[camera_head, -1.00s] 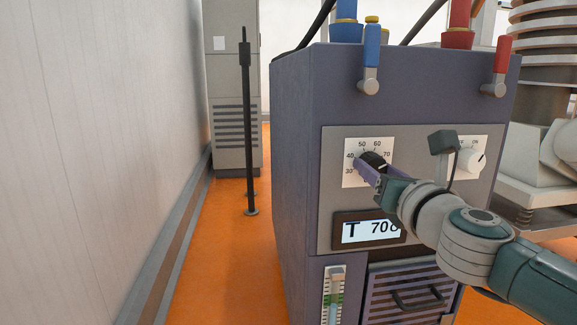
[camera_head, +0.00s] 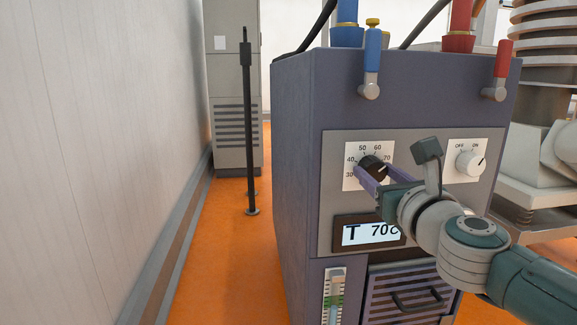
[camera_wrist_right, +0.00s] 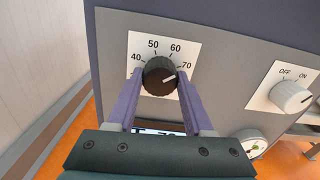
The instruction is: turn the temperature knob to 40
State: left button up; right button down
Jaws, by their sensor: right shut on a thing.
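The black temperature knob (camera_head: 373,165) is on a white dial plate on the front panel of the blue-grey cabinet. Its white pointer mark faces the 70 side of the scale, clear in the right wrist view, where the knob (camera_wrist_right: 158,75) sits between my two purple fingers. My right gripper (camera_head: 382,174) is shut on the knob, one finger on each side; it also shows in the right wrist view (camera_wrist_right: 159,88). The display (camera_head: 368,233) below reads T 70C, its right edge close to my gripper. My left gripper is not in view.
A white OFF/ON knob (camera_head: 470,162) is to the right on the same panel, pointing toward ON. Blue (camera_head: 371,60) and red (camera_head: 500,70) valve handles stand along the cabinet's top edge. A vent with a handle (camera_head: 417,300) is below.

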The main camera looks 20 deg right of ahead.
jog(key=n+p, duration=0.1)
jog(key=n, duration=0.4)
jog(key=shift+n, duration=0.3)
jog(key=n+p, duration=0.1)
jog(key=n, duration=0.5)
jog(key=n+p, duration=0.1)
jog(key=n, duration=0.6)
jog(key=shift+n+p, duration=0.3)
jog(key=shift+p, duration=0.05)
jog(key=n, duration=0.3)
jog(key=shift+n+p, duration=0.4)
jog(key=shift+n, duration=0.3)
jog(key=shift+c, duration=1.5)
grip_release()
